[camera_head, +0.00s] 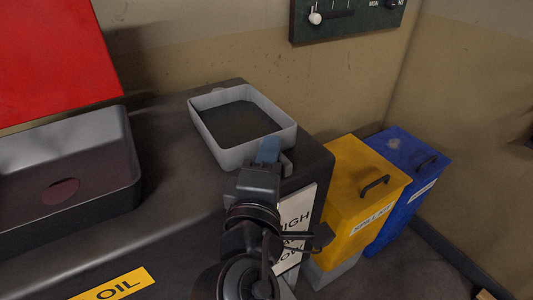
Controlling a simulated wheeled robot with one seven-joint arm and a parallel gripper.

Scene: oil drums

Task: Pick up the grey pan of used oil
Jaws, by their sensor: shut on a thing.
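The grey pan of used oil (233,157) is a rectangular, open tray with dark liquid inside. It is at the far right end of the dark counter (178,196), close to the wall. My gripper (273,153) is at the pan's near right corner and is shut on its rim. A blue finger shows inside the wall and a dark finger outside. I cannot tell whether the pan's underside touches the counter, since its base is partly hidden.
A dark basin (65,170) is set in the counter at left, below a red panel (50,60). A yellow spill kit bin (358,190) and a blue bin (408,160) stand right of the counter. A green wall board (345,18) hangs above.

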